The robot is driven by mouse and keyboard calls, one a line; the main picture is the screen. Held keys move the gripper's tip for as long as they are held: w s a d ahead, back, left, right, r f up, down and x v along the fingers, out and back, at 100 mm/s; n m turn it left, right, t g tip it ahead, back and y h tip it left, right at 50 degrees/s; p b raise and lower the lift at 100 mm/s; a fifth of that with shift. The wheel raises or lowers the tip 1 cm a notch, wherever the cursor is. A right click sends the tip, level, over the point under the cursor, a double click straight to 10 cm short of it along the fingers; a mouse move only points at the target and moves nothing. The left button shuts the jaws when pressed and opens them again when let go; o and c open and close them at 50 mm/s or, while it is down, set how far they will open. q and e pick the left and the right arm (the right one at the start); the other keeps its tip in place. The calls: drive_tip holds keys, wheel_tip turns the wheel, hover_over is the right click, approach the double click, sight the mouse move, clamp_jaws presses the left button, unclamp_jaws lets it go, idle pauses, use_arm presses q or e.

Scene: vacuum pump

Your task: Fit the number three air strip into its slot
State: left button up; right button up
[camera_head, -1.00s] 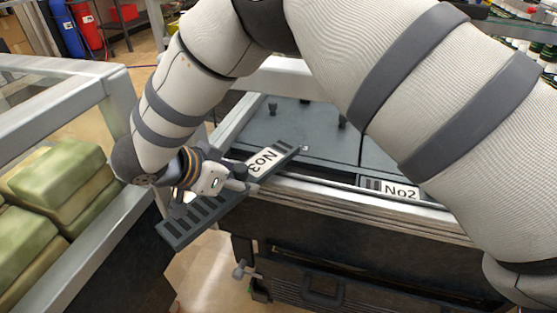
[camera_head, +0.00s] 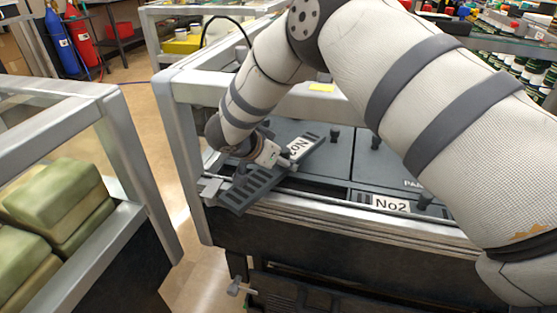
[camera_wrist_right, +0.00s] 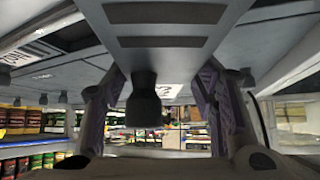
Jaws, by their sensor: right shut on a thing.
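The number three air strip is a dark grey slotted bar (camera_head: 254,189) with a white No3 label (camera_head: 300,147). It lies tilted across the front left corner of the grey machine top, label end farther in. My right gripper (camera_head: 277,157) is shut on the strip near its middle. In the right wrist view the slotted strip (camera_wrist_right: 165,14) spans the top, with a dark knob (camera_wrist_right: 143,100) between my two fingers (camera_wrist_right: 155,105). The slot for it is not clearly seen, being partly hidden by the strip and gripper. My left gripper is out of view.
A No2 strip (camera_head: 391,204) sits along the machine's front edge to the right. Dark knobs (camera_head: 335,135) stand on the top panels. A metal frame post (camera_head: 184,150) rises at the left corner. Green blocks (camera_head: 60,190) lie in a left-hand cart.

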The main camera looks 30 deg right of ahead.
sight(235, 201)
drive_tip(key=shift+f, duration=0.6)
drive_tip(key=o, duration=1.4)
drive_tip(key=shift+o, duration=0.2)
drive_tip(key=v, duration=0.5)
drive_tip(key=shift+w+d+r, duration=0.15)
drive_tip(key=shift+d+r, duration=0.15)
drive_tip(key=shift+r, duration=0.2)
drive_tip(key=s+a, duration=0.1)
drive_tip(key=a, duration=0.3)
drive_tip(key=s+a, duration=0.2)
drive_tip(key=a, duration=0.2)
drive_tip(key=s+a, duration=0.1)
drive_tip(key=a, duration=0.3)
drive_tip(key=shift+s+r, duration=0.1)
drive_tip(key=shift+s, duration=0.15)
